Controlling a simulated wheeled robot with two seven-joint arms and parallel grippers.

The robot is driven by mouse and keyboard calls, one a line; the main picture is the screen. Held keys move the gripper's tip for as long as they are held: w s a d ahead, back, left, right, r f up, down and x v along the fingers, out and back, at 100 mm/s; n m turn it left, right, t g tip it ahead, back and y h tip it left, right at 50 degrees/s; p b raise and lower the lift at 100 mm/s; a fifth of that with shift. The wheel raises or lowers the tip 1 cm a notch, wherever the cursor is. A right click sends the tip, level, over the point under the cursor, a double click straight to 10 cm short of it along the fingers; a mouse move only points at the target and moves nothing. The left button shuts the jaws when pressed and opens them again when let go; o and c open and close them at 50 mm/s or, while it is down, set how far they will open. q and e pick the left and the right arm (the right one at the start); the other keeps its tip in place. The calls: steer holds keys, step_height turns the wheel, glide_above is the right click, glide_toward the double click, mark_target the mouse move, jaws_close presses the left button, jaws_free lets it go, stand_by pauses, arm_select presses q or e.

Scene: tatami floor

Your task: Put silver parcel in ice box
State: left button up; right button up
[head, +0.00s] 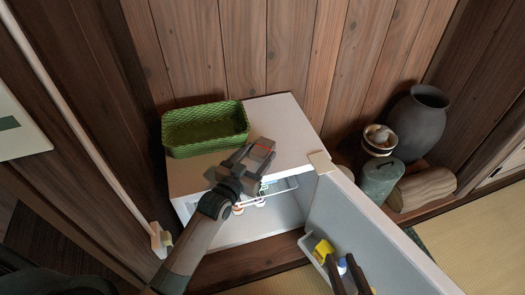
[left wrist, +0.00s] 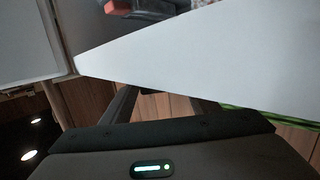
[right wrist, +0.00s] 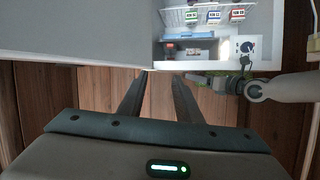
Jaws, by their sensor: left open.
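The white ice box (head: 290,125) stands against the wood wall with its door (head: 365,225) swung open to the right. My left gripper (head: 258,155) is open at the upper front of the ice box, by its top edge; in the left wrist view a white panel (left wrist: 200,60) hides its fingertips. My right gripper (head: 350,274) is low by the open door; its fingers (right wrist: 158,95) stand apart with nothing between them. I cannot make out the silver parcel for certain in any view.
A green basket (head: 205,130) sits on top of the ice box. A yellow item (head: 322,250) is in the door shelf. A dark jar (head: 418,125), a grey-green canister (head: 379,178) and logs (head: 422,188) stand at the right. Inside the ice box is a wire rack (right wrist: 215,15) with labelled items.

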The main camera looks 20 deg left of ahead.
mark_target(262, 149)
arm_select(q)
steer(key=shift+x, duration=1.6)
steer(key=shift+f, duration=0.1)
arm_select(e)
steer(key=shift+w+a+r+t+y, duration=0.2)
steer(key=shift+r+t, duration=0.2)
steer(key=shift+r, duration=0.25)
steer(key=shift+w+a+r+t+y, duration=0.1)
steer(key=shift+w+a+r+t, duration=0.1)
steer(key=shift+r+t, duration=0.3)
arm_select(q)
steer(key=shift+c, duration=0.6)
steer(key=c, duration=0.9)
